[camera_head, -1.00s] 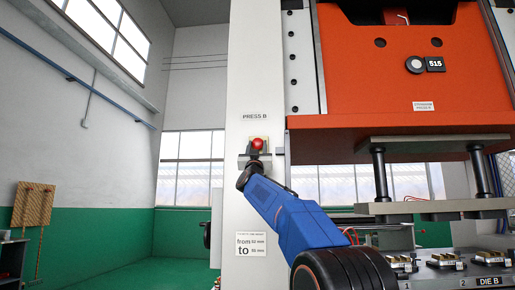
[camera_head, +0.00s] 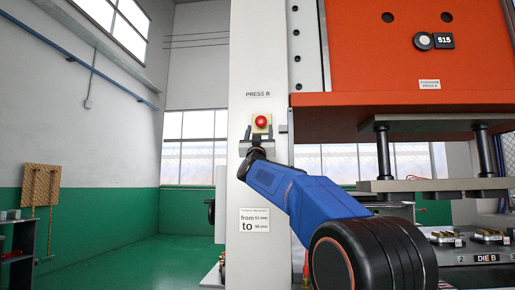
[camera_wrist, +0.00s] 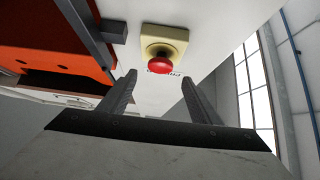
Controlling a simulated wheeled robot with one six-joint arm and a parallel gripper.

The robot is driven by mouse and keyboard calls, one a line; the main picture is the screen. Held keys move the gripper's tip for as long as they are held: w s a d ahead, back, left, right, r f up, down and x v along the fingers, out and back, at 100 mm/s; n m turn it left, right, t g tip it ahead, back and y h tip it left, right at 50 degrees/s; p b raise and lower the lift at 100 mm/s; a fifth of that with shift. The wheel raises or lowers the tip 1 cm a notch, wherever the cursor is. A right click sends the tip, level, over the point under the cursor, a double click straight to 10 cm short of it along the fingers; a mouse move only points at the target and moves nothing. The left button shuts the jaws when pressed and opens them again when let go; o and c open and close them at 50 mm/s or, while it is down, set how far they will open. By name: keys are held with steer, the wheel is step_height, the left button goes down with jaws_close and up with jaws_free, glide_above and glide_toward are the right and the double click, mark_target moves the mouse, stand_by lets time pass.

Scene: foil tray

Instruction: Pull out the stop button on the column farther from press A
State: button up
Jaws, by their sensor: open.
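The red stop button (camera_head: 261,121) sits on a small cream box on the white column (camera_head: 258,60) labelled PRESS B. In the wrist view the red button (camera_wrist: 160,64) on its cream box (camera_wrist: 165,42) lies just beyond the fingertips, roughly between their lines. My gripper (camera_head: 257,132) is just below the button in the head view, pointing up at it. Its two fingers (camera_wrist: 158,82) are spread apart with nothing between them. The fingers look apart from the button. Press A is not labelled in any view.
The orange press body (camera_head: 400,60) with its upper plate stands right of the column. Die B (camera_head: 486,258) lies low at the right. A small bracket (camera_wrist: 112,32) juts out beside the button box in the wrist view. Open floor lies to the left.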

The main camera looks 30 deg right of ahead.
steer(key=v, duration=1.1)
steer(key=shift+s+f, duration=0.2)
steer(key=shift+f, duration=0.1)
steer(key=shift+a, duration=0.2)
steer(key=s+a+f+n+g+y, duration=0.25)
steer(key=a+f+y, duration=0.2)
steer(key=f, duration=0.55)
steer(key=s+a+f+n+g+y, duration=0.25)
steer(key=s+a+f+y, duration=0.2)
steer(key=f, duration=0.55)
steer(key=s+a+f+n+g+y, duration=0.1)
steer(key=s+a+f+n+y, duration=0.3)
steer(key=f, duration=0.6)
steer(key=s+a+f+m+g+y, duration=0.1)
steer(key=s+f+g, duration=1)
steer(key=s+f, duration=1.9)
step_height(320, 180, down, 4)
steer(key=shift+m+g+y, duration=0.3)
steer(key=shift+m+y, duration=0.2)
steer(key=shift+m, duration=0.1)
steer(key=shift+a, duration=0.15)
